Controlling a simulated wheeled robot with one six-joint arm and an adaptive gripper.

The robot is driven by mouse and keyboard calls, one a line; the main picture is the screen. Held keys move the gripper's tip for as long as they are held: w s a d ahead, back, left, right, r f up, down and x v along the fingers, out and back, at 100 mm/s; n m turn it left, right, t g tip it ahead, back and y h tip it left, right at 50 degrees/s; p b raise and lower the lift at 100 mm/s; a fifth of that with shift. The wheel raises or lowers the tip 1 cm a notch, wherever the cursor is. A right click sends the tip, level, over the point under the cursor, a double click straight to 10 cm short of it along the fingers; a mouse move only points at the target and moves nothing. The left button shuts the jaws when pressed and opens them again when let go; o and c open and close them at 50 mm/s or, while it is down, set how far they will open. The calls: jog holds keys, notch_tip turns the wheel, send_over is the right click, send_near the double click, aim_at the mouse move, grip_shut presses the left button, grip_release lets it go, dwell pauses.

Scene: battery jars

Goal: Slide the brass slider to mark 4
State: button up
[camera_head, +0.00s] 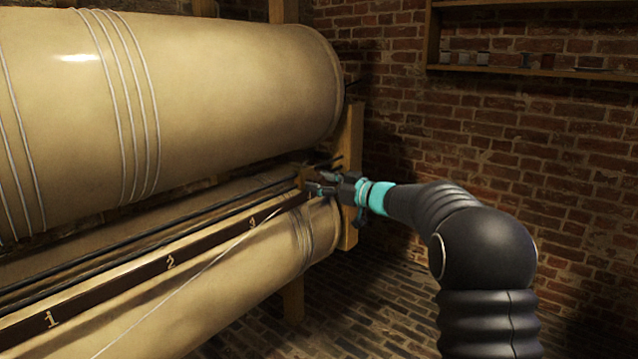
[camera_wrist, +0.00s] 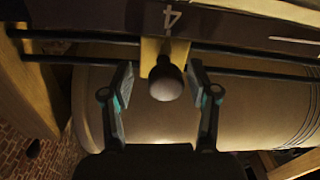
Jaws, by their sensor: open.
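The brass slider (camera_wrist: 152,50) sits on two dark rails (camera_wrist: 240,52), with its round dark knob (camera_wrist: 166,82) facing the wrist camera. The mark 4 (camera_wrist: 170,17) appears upside down on the dark scale strip, in line with the slider's plate. My gripper (camera_wrist: 161,72) is open, one finger on each side of the knob, with gaps showing beside it. In the head view the slider (camera_head: 305,178) is at the far right end of the rails, and my gripper (camera_head: 326,184) partly covers it. Mark 4 cannot be made out there.
The scale strip (camera_head: 110,293) shows marks 1, 2 and 3 running up to the right. A large tan roller (camera_head: 230,80) lies above the rails, another (camera_head: 230,285) below. A wooden post (camera_head: 350,165) stands close behind my gripper. Brick wall (camera_head: 510,140) lies to the right.

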jog(key=v, duration=1.2)
